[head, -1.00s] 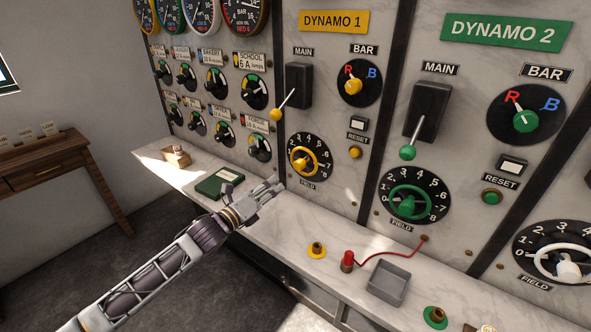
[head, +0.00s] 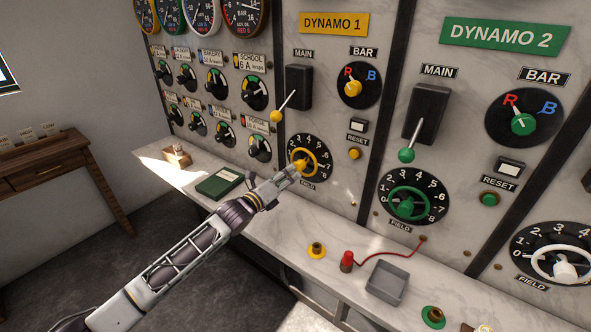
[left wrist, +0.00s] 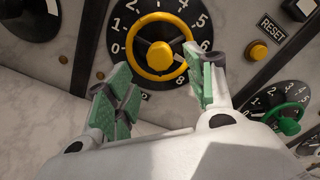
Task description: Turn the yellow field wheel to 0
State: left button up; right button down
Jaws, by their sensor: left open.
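The yellow field wheel (head: 304,153) is on the round black dial (head: 323,150) of the Dynamo 1 panel, numbered up to 8. In the left wrist view the wheel (left wrist: 161,16) shows as a yellow ring with dark spokes and a yellow knob low in its middle. My left gripper (head: 290,172) is at the lower left front of the wheel. In the left wrist view its jaws (left wrist: 156,64) are open, one finger at each side of the wheel's lower part. I cannot tell whether they touch it. The pointer setting is unclear. My right gripper is not in view.
The Dynamo 1 main lever (head: 289,100) and yellow reset button (head: 354,153) are near. The green field wheel (head: 425,211) is to the right. A marble shelf (head: 270,228) below holds a green book (head: 219,183), a grey tray (head: 387,283) and a red plug (head: 347,261).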

aim_at(301, 165)
pick_arm(q)
jog(key=shift+x, duration=2.7)
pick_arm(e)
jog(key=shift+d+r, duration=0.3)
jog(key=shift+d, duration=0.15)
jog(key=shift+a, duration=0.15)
pick_arm(q)
jog(key=shift+c, duration=1)
jog(key=c, duration=0.8)
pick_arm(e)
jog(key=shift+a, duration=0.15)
